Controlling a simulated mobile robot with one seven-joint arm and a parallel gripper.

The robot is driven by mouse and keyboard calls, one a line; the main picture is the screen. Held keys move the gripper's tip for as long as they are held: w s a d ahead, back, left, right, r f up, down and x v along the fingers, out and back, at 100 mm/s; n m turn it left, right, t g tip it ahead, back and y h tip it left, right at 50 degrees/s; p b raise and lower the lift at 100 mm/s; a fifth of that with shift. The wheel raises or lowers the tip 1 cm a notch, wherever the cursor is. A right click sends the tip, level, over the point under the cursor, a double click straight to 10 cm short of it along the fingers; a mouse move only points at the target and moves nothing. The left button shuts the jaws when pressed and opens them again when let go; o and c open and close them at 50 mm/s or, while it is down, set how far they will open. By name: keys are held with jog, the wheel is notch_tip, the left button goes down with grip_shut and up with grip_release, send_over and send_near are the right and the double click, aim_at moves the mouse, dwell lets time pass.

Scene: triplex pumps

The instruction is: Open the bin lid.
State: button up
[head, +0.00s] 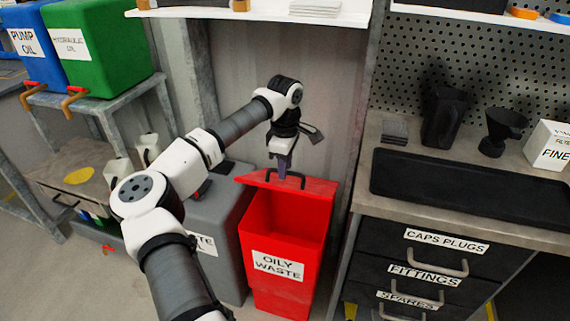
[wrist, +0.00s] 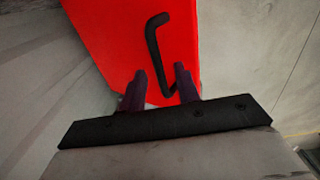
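The red bin (head: 263,289) labelled "OILY WASTE" stands on the floor at the centre of the head view. Its red lid (head: 318,187) is raised toward the back, and the open mouth and inside of the bin show below it. The lid has a black bar handle (head: 296,180), which also shows in the wrist view (wrist: 153,44) on the red lid face (wrist: 105,35). My gripper (head: 283,173) points down at the handle. In the wrist view my gripper's fingers (wrist: 160,72) are apart, with the handle's lower end between them. No firm grip on it shows.
A grey bin (head: 222,240) stands close on the left. A workbench with drawers (head: 435,262) and a metal post (head: 352,150) are close on the right. A white shelf (head: 340,18) hangs above my arm. Green (head: 100,50) and blue (head: 35,45) containers stand at the upper left.

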jog(key=shift+c, duration=0.3)
grip_shut()
